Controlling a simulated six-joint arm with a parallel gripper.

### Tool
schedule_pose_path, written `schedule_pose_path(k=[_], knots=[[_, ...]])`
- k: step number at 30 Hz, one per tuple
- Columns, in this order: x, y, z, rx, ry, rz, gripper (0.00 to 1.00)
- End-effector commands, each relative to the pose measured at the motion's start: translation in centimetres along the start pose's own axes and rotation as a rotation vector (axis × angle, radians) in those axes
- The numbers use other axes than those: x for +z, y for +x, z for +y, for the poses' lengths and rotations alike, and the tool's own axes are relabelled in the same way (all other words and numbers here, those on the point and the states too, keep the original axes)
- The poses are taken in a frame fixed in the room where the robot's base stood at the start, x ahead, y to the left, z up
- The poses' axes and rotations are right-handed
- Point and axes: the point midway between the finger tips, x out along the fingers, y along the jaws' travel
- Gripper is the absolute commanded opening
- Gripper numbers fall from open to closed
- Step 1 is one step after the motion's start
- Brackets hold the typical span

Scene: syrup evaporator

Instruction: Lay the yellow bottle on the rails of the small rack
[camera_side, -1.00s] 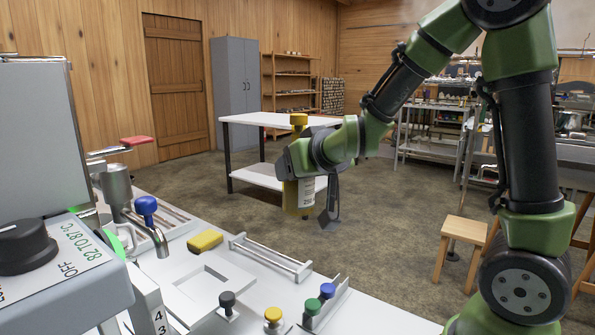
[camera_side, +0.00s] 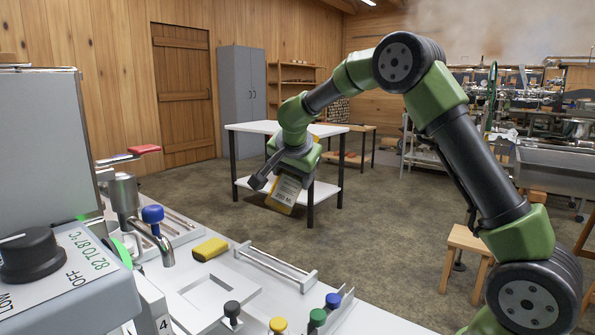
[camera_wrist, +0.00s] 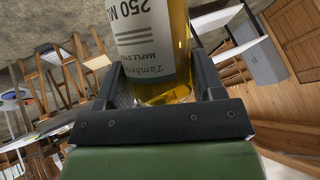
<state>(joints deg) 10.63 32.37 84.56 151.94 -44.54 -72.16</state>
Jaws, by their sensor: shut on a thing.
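The yellow bottle (camera_side: 285,193) has a white label and amber contents. My gripper (camera_side: 277,180) is shut on it and holds it in the air, tilted, beyond the work table. In the wrist view the bottle (camera_wrist: 155,45) sits between both fingers, its printed label facing the camera; its cap end is out of that frame. The small rack (camera_side: 275,265) stands on the white table, with two parallel rails between low end pieces. The rails are empty. The bottle is above and behind the rack, clear of it.
A yellow sponge-like block (camera_side: 210,249) lies left of the rack. A white tray with a square recess (camera_side: 208,301) is in front. Black, yellow, green and blue stoppers (camera_side: 317,317) stand along the near edge. A blue-handled tap (camera_side: 153,215) is at left.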

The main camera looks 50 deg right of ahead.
Motion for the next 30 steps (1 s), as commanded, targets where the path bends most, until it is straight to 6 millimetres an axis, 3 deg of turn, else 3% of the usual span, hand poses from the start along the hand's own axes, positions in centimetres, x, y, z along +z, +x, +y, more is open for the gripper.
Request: schedule_pose_path(k=[4,15,21,30], knots=[[-0.1,2.6,-0.7,0.071,0.315,-0.061,0.38],[2.4,9.6,-2.3,0.053,1.192,-0.088,0.38],[4.2,11.9,-2.8,-0.010,1.422,-0.042,0.38],[5.7,13.7,-3.2,-0.065,1.582,0.005,0.38]])
